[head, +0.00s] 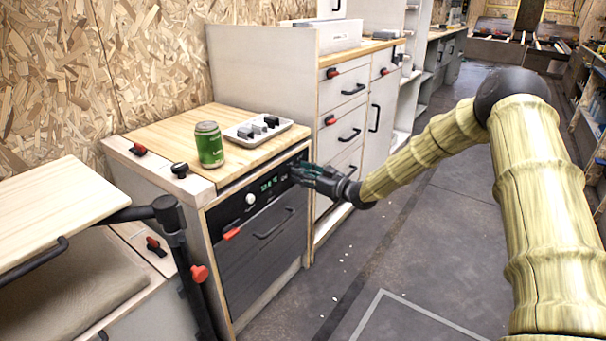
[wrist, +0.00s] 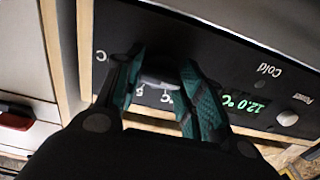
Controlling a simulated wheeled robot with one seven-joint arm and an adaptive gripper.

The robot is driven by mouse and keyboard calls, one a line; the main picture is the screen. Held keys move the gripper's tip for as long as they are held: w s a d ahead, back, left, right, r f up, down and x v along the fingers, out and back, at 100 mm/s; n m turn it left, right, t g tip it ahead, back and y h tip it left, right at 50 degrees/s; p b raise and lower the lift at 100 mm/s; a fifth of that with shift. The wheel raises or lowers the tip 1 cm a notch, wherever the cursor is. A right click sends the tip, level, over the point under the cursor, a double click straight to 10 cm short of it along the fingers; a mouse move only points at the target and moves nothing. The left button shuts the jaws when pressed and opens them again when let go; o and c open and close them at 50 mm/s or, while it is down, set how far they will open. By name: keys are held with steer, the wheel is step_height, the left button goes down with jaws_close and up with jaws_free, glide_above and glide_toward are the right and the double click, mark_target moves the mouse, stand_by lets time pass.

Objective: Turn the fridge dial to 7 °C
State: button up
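The fridge front (head: 262,238) is a dark drawer unit under a wooden counter, with a black control panel along its top. A green display (wrist: 245,103) on the panel reads 12.0 °C in the wrist view, which shows the panel upside down. My gripper (head: 298,174) reaches the right end of the panel. In the wrist view its two teal-padded fingers (wrist: 163,70) lie on either side of the pale temperature dial (wrist: 160,77), which fills the gap between them. The dial's pointer and most of its scale are hidden by the fingers.
A white round knob (head: 250,199) is on the panel's left, near the red drawer latch (head: 232,233). A green can (head: 209,145) and a white tray (head: 258,130) stand on the counter above. White drawer cabinets (head: 345,115) stand close to the right; open floor lies in front.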

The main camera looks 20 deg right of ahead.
steer(key=shift+r+m+p, duration=0.15)
steer(key=shift+m+p, duration=0.15)
steer(key=shift+p, duration=0.35)
steer(key=shift+c, duration=0.2)
steer(key=shift+m+p, duration=4.8)
steer(key=shift+m, duration=0.8)
steer(key=shift+d, duration=0.1)
steer(key=o, duration=0.9)
steer(key=shift+o, duration=0.6)
